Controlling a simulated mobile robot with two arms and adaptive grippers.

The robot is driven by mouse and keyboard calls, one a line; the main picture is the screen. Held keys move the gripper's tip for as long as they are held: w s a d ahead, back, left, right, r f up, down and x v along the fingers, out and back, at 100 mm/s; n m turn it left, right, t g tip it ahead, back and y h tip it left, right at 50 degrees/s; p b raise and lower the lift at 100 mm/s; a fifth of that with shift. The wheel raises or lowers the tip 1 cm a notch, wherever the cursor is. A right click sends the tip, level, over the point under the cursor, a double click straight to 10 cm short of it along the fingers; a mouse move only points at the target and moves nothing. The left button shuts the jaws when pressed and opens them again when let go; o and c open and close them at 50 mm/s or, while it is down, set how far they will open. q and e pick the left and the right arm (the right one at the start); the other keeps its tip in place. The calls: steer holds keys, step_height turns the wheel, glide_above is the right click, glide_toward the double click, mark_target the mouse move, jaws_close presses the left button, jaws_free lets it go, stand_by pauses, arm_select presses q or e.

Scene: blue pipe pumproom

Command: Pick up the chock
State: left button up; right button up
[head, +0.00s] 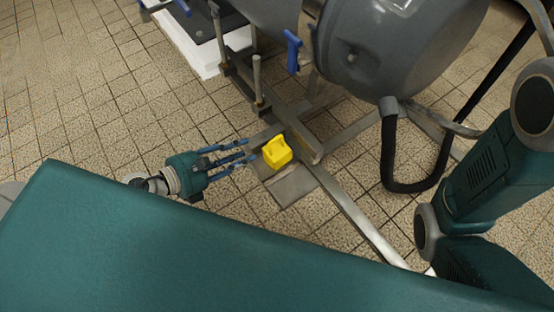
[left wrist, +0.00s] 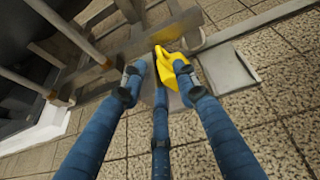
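The yellow chock (head: 277,152) sits on a flat metal plate beside the grey frame's beam in the head view. In the left wrist view the chock (left wrist: 174,88) lies just beyond and partly between my fingers. My left gripper (head: 248,153) comes from the left, its blue fingers spread and their tips close to the chock's near side. In the left wrist view the left gripper (left wrist: 158,75) is open, with the right fingertip overlapping part of the chock; I cannot tell whether it touches. My right gripper is not in view.
The metal plate (head: 293,187) joins a grey frame rail (head: 355,218) on the tiled floor. Upright metal rods (head: 257,80) stand just behind the chock. A large grey tank (head: 400,45) and a black hose (head: 388,150) are to the right. Tiled floor is clear at left.

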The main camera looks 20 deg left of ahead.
mark_target(269, 142)
arm_select(q)
steer(key=shift+p+x, duration=1.1)
steer(key=shift+x, duration=4.15)
steer(key=shift+w+a, duration=0.1)
jaws_close()
steer(key=shift+r, duration=0.1)
